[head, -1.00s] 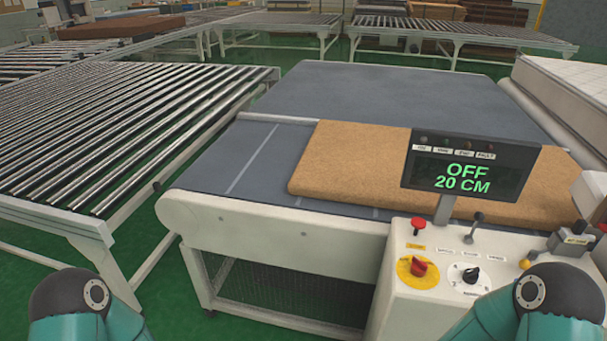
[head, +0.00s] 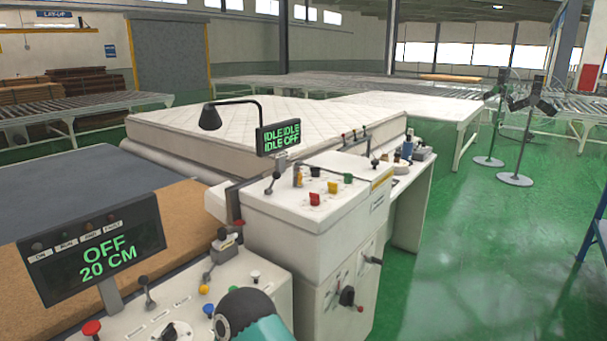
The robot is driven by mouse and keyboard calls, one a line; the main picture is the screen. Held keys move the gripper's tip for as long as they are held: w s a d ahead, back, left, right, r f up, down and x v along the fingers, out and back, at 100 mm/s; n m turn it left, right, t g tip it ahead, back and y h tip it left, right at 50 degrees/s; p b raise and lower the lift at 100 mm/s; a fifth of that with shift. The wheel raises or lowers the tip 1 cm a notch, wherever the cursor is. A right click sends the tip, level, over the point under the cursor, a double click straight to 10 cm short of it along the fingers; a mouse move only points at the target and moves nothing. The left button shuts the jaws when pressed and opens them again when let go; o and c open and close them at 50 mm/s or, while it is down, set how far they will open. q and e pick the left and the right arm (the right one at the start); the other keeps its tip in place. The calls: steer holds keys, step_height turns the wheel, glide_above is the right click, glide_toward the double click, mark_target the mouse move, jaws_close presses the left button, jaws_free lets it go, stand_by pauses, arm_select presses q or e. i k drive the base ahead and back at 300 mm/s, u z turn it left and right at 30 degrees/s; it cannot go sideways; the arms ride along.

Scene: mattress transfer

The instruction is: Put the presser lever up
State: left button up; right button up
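No label reading presser is legible, so I cannot tell which lever is the presser lever. A black-knobbed lever (head: 146,287) stands roughly upright, slightly tilted, on the near console. A smaller dark-knobbed lever (head: 374,163) shows at the cabinet's far end. Neither gripper is in view; only a teal arm link of mine shows at the bottom.
The near console (head: 187,300) carries a display reading OFF 20 CM (head: 95,247). The white cabinet (head: 310,220) has coloured buttons and a display reading IDLE and OFF (head: 278,137). A quilted mattress (head: 260,125) lies behind it.

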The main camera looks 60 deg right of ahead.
mark_target(276, 176)
steer(key=u, duration=1.35)
steer(key=i, duration=0.1)
steer(key=z, duration=3)
steer(key=k, duration=0.7)
steer(key=z, duration=0.15)
steer(key=i, duration=0.7)
steer(key=u, duration=0.15)
steer(key=k, duration=0.65)
steer(key=z, duration=0.15)
steer(key=i, duration=0.45)
steer(key=z, duration=0.3)
